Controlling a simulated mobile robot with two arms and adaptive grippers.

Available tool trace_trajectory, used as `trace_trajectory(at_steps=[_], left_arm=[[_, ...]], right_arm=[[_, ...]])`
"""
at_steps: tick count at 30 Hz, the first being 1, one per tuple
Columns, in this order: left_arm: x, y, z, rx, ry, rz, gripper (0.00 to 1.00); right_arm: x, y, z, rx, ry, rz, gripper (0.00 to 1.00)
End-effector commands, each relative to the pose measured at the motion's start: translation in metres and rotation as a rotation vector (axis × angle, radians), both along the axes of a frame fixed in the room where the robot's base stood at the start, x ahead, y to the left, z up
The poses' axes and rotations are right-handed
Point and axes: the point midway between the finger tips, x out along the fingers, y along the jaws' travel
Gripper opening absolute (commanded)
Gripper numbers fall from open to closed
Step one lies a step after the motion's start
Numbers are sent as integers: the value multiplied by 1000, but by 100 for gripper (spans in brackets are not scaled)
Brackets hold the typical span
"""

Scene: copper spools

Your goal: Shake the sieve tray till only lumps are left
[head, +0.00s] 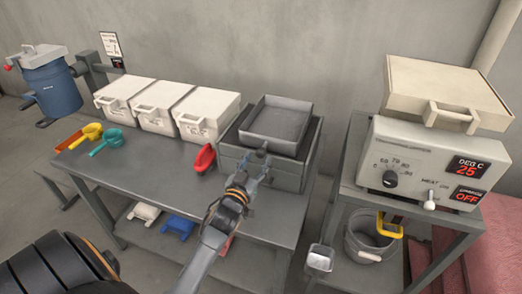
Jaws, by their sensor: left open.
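The sieve tray (278,138), a shallow dark grey square tray, sits on top of a grey box (285,173) at the right end of the workbench. It looks level, and its inside looks plain grey; I cannot make out any powder or lumps. My left gripper (260,155) is open at the tray's front edge, in front of the box. The gripper covers part of that edge, so I cannot tell whether it touches the tray. My right gripper is not in view.
Three white lidded bins (164,106) line the back of the bench (150,165). Yellow and teal scoops (106,144) and a red scoop (204,158) lie on it. Right of a gap stands a heater unit (418,160) reading 25, with a bucket (368,240) below.

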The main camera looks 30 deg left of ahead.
Motion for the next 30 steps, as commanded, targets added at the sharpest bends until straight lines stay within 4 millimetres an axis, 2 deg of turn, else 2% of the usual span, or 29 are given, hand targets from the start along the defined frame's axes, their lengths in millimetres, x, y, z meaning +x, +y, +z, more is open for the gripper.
trace_trajectory(at_steps=[3,7,12,19,20,27,30], left_arm=[[21,6,2,1,0,1,51],[35,9,0,0,1,1,51],[43,11,0,0,1,0,51],[44,11,0,1,1,0,51],[43,11,0,1,1,0,49],[43,11,0,1,2,1,0],[43,11,0,0,2,1,0]], right_arm=[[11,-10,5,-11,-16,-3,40],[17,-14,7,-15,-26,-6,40],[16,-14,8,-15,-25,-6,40],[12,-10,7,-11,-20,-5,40],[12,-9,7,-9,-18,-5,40],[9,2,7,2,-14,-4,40],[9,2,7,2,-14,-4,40]])
